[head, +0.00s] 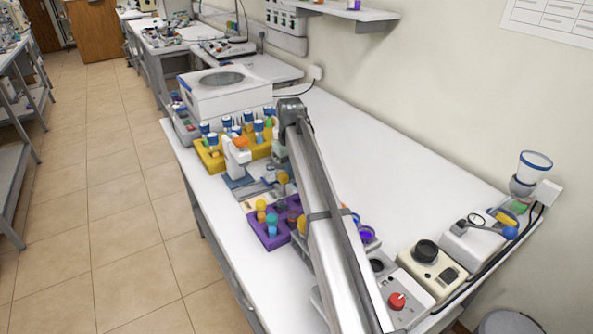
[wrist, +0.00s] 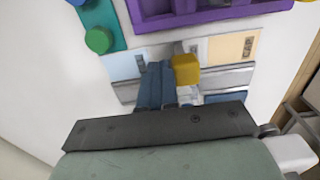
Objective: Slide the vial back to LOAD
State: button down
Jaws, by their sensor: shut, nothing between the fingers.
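In the wrist view a yellow block-like piece (wrist: 186,69), probably the vial's top, sits on the grey rails of a slide track (wrist: 222,78). The track has a pale blue panel (wrist: 126,66) on the left and a cream panel (wrist: 235,47) on the right. The yellow piece is between the two panels; I cannot read any label. My gripper (wrist: 160,68) is shut and empty, its blue fingers just left of the yellow piece, touching or nearly so. In the head view a yellow top (head: 284,177) shows beside my arm, which partly hides the track.
A purple rack (head: 258,227) with capped vials stands close to the track; it also shows in the wrist view (wrist: 150,21). A yellow rack (head: 207,160) of blue-capped tubes and a white machine (head: 222,98) stand behind.

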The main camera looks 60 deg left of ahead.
jog(key=shift+w, duration=0.35)
jog(key=shift+r, duration=0.15)
notch_tip(320, 180, up, 7)
dwell(0.9)
jog(key=shift+r, duration=0.1)
dwell(0.3)
